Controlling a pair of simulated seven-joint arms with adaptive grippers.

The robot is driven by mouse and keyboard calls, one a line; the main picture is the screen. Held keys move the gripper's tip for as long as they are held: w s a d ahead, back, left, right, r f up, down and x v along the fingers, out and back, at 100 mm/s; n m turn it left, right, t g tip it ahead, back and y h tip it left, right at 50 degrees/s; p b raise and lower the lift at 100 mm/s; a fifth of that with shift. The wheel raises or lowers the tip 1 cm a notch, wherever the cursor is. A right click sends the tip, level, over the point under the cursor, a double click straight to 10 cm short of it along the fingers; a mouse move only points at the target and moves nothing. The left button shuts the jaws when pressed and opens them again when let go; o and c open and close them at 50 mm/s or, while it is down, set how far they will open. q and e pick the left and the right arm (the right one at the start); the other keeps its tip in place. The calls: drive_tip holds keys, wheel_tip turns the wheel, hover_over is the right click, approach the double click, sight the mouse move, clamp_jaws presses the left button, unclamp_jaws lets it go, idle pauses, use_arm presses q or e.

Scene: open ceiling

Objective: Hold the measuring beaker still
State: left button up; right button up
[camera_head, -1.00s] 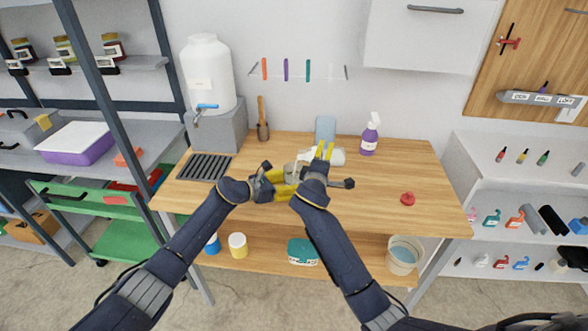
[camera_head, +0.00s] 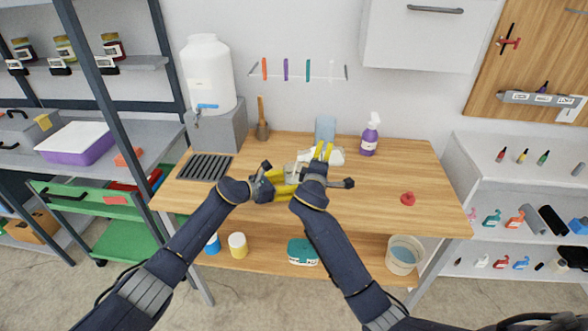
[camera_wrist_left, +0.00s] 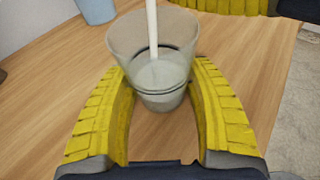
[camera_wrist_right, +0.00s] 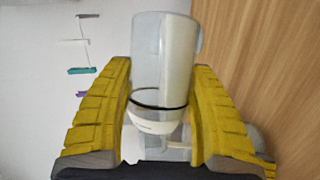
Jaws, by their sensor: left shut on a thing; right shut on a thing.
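My left gripper (camera_head: 290,182) is shut on a clear measuring beaker (camera_wrist_left: 172,72), held upright between the yellow fingers above the wooden table. The beaker holds some pale liquid and has a dark ring. A white column, which looks like a poured stream, comes down into it from above. My right gripper (camera_head: 323,150) is shut on a second clear vessel (camera_wrist_right: 162,50). That vessel has a black ring and whitish contents, and a thin pale streak shows at its lower end. Both vessels are small and partly hidden by the grippers in the head view.
On the wooden table (camera_head: 375,195) are a purple spray bottle (camera_head: 370,138), a red item (camera_head: 407,198), a dark slatted tray (camera_head: 204,167), a light blue item (camera_head: 325,128) and a white item behind the grippers. The right half of the table is mostly clear.

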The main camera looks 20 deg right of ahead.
drive_tip(key=shift+n+h, duration=0.3)
drive_tip(key=shift+n, duration=0.2)
drive_tip(key=shift+c, duration=0.2)
idle(1.0)
